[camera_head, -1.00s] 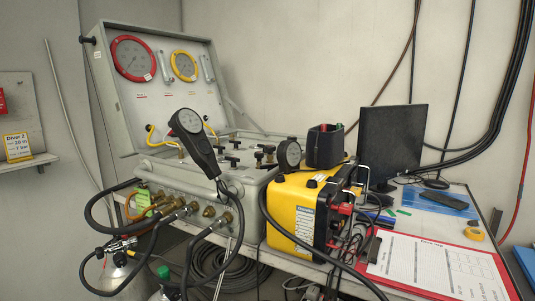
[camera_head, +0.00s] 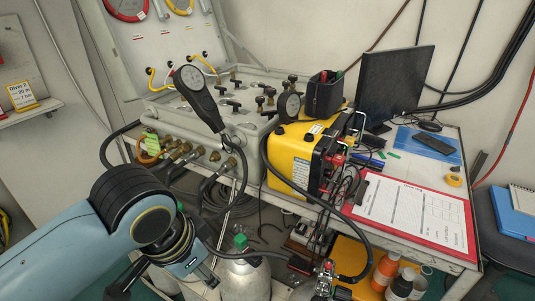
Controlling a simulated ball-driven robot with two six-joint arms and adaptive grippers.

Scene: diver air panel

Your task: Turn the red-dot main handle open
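The open diver air panel (camera_head: 215,125) stands at the back left. Several small black handles, such as one T-shaped handle (camera_head: 233,104), stand on its top face. Small coloured marks line the lower lid, but I cannot tell which handle bears the red dot. A black handheld gauge (camera_head: 198,95) and its cable stand in front of some handles. My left arm comes in at the lower left, in front of and below the panel, well apart from the handles. My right gripper is out of view.
A yellow unit (camera_head: 292,155) with red connectors stands right of the panel. A monitor (camera_head: 395,85) and a red clipboard (camera_head: 415,213) are on the table. Hoses (camera_head: 190,170) hang from the panel front. Gas cylinders (camera_head: 245,278) and bottles stand below.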

